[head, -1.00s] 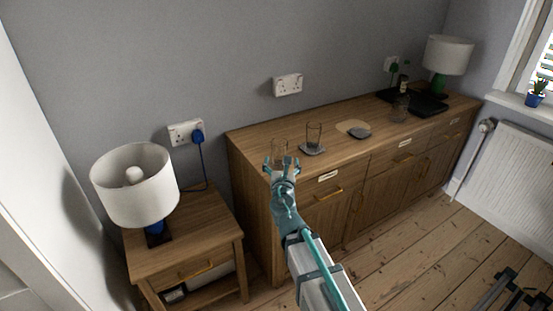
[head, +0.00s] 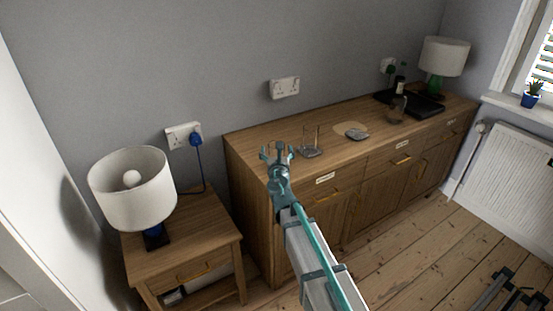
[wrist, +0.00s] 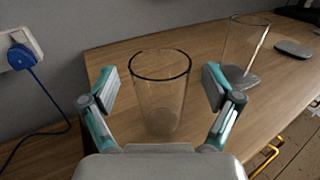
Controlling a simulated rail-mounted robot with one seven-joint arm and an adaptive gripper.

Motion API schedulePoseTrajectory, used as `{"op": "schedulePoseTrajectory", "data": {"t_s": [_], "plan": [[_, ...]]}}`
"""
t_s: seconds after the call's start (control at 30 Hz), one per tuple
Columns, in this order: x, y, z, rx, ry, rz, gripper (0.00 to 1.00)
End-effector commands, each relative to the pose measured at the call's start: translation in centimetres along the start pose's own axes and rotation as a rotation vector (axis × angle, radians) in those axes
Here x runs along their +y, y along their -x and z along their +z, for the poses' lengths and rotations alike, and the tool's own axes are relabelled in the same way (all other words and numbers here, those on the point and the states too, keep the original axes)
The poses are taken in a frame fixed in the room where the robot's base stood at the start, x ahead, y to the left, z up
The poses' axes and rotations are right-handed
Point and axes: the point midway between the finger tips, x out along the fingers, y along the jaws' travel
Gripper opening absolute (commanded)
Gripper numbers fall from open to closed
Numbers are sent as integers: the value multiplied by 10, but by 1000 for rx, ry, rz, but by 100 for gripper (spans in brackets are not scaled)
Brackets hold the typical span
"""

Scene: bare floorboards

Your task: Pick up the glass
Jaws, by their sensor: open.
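A clear, empty glass (wrist: 162,105) stands upright on the wooden sideboard near its left end, in the middle of the wrist view. My gripper (head: 278,152) is open at the sideboard's front left. In the wrist view its two fingers are spread to the left and right of this glass, with gaps visible on both sides. In the head view this glass is hard to make out behind the gripper. A second clear glass (wrist: 246,42) stands to the right on a grey coaster (wrist: 240,79); it also shows in the head view (head: 310,136).
The sideboard (head: 250,146) also holds another grey coaster (head: 356,134), a glass vessel (head: 396,110), a black tray (head: 425,106) and a green lamp (head: 443,60). A nightstand (head: 195,232) with a white-shaded lamp (head: 130,190) stands at left. A blue plug (wrist: 20,52) is on the wall.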

Motion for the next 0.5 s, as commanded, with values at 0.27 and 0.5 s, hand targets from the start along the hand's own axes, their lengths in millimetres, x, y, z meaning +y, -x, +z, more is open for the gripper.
{"op": "schedulePoseTrajectory", "data": {"t_s": [0.27, 0.5], "plan": [[0, -18, 0, 0, 0, 0, 89], [0, -18, 0, 0, 0, 0, 67]]}}
